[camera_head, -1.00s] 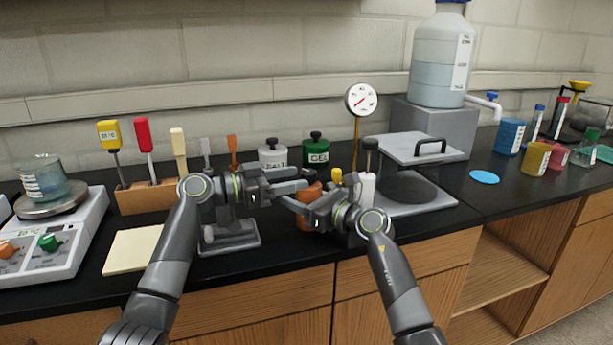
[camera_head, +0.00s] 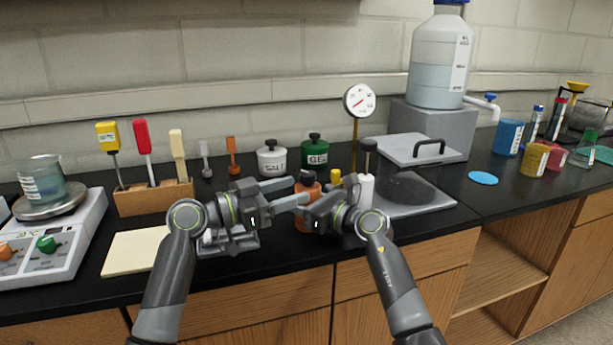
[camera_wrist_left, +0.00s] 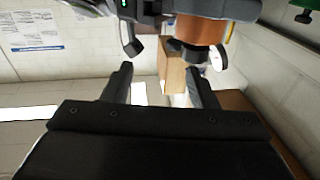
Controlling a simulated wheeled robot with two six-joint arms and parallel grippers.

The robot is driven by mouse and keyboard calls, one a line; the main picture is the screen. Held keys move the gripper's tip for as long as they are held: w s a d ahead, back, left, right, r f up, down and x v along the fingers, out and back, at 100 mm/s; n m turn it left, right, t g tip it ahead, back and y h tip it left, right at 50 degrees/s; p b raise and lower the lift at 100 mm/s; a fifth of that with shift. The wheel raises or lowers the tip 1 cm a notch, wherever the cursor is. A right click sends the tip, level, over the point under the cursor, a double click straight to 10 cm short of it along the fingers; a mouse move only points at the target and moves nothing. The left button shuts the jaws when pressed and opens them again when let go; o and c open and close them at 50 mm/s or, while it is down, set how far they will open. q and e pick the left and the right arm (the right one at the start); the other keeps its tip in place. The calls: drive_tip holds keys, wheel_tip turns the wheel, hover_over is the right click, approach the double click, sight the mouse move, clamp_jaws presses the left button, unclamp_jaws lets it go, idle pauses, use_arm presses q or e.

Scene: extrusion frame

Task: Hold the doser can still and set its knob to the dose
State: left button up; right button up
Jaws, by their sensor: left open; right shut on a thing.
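The orange doser can (camera_head: 308,190) stands on the black bench with its dark knob (camera_head: 307,177) on top. It also shows in the left wrist view (camera_wrist_left: 200,28), its dark top end pointing down the picture. My right gripper (camera_head: 314,207) is shut on the can from the right; its fingers partly cover the can's body. My left gripper (camera_head: 299,190) is open, its two fingers at the left side of the can, near the upper part. In the left wrist view nothing is between its fingers (camera_wrist_left: 162,82). The knob's dose marks are too small to read.
A salt jar (camera_head: 272,158) and a green gel jar (camera_head: 315,150) stand behind. A white bottle with a dark top (camera_head: 366,190) and a dial gauge (camera_head: 360,100) are close on the right. A tool rack (camera_head: 150,197) and cream pad (camera_head: 135,250) lie left.

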sight(302, 178)
use_arm(q)
drive_tip(key=w+d+n+t+y, duration=0.1)
drive_tip(key=w, duration=0.1)
drive_tip(key=w+d+n+t+y, duration=0.1)
drive_tip(key=w+n+t+y, duration=0.1)
drive_tip(key=w, duration=0.1)
drive_tip(key=w+d+n+t+y, duration=0.2)
drive_tip(key=shift+w, duration=0.15)
idle(1.0)
drive_tip(key=c, duration=1)
